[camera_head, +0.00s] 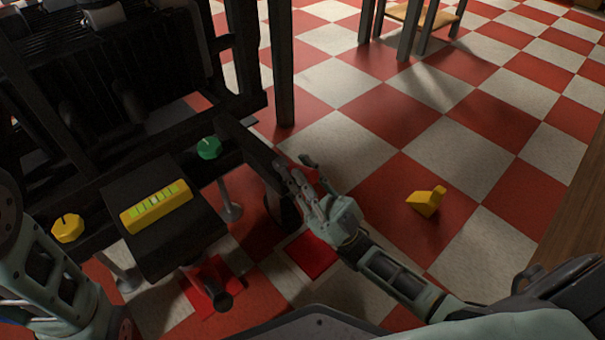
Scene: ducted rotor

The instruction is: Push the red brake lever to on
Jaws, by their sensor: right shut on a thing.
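A red part with a black round end (208,284) sits low beside the black panel box. It may be the brake lever, but its on and off marks cannot be made out. My right gripper (297,174) is at the centre, up and to the right of that red part and apart from it. Its fingers are at the edge of a dark bar (246,146) of the machine frame and look shut on it; the contact is dark and partly hidden. My left arm shows at the lower left, but its gripper is out of view.
The black panel box (195,222) carries a yellow strip with green segments (156,206). A yellow knob (68,228) and a green knob (209,148) flank it. A yellow block (427,200) lies on the checkered floor, which is mostly clear at right.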

